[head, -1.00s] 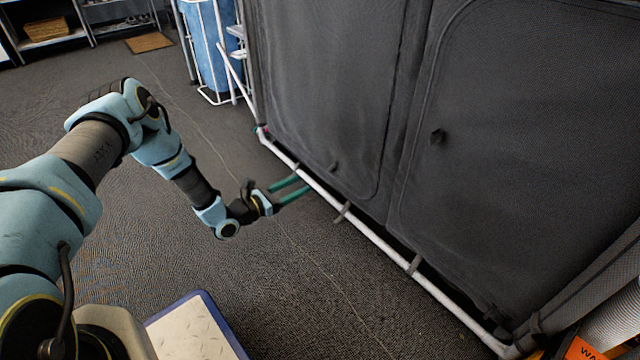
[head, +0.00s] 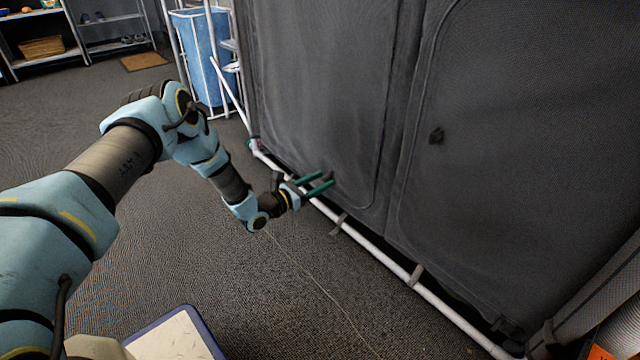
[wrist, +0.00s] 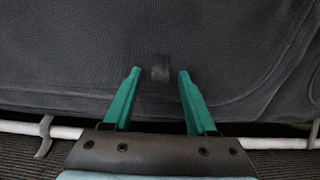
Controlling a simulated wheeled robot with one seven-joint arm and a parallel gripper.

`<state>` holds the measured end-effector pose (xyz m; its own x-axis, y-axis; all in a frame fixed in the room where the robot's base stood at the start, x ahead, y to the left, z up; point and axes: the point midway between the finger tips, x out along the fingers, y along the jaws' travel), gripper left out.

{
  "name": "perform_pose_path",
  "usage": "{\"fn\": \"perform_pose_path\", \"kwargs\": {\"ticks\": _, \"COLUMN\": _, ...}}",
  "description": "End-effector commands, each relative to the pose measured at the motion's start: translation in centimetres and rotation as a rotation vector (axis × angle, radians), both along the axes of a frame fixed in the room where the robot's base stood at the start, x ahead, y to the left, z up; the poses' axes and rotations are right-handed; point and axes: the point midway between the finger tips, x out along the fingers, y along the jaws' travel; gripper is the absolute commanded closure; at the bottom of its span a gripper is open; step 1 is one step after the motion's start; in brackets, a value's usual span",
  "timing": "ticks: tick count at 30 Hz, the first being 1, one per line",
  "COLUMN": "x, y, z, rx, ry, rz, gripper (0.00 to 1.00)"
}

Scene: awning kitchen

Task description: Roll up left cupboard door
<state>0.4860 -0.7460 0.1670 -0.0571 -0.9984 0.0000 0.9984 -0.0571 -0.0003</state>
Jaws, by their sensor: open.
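The left cupboard door (head: 318,90) is a dark grey fabric panel with a rounded, seamed edge, hanging closed and flat. It fills most of the wrist view (wrist: 80,50). A small dark tab (wrist: 160,68) on its lower part shows between and just beyond my fingertips. My gripper (head: 327,179) has two green fingers, open and empty, pointing at the bottom of the left door. In the wrist view my gripper (wrist: 158,72) has its fingers on either side of the tab. I cannot tell whether the fingertips touch the fabric.
The right door (head: 520,150) is also closed, with its own dark tab (head: 436,136). A white frame bar (head: 380,255) runs along the cupboard's bottom. A blue laundry hamper (head: 198,55) stands past the left corner. Carpet at the left is clear.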

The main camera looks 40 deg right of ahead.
Motion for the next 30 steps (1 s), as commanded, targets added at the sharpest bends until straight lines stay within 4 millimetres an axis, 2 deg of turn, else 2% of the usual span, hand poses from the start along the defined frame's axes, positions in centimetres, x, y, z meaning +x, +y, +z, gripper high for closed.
{"fn": "perform_pose_path", "kwargs": {"ticks": 4, "x": 0.01, "y": 0.02, "z": 0.02, "rx": 0.000, "ry": 0.000, "rz": 0.000, "gripper": 0.43}}
{"fn": "perform_pose_path", "kwargs": {"ticks": 19, "x": -0.01, "y": 0.05, "z": -0.01, "rx": 0.000, "ry": 0.000, "rz": 0.000, "gripper": 0.99}}
{"fn": "perform_pose_path", "kwargs": {"ticks": 30, "x": -0.02, "y": 0.07, "z": -0.02, "rx": 0.000, "ry": 0.000, "rz": -0.001, "gripper": 1.00}}
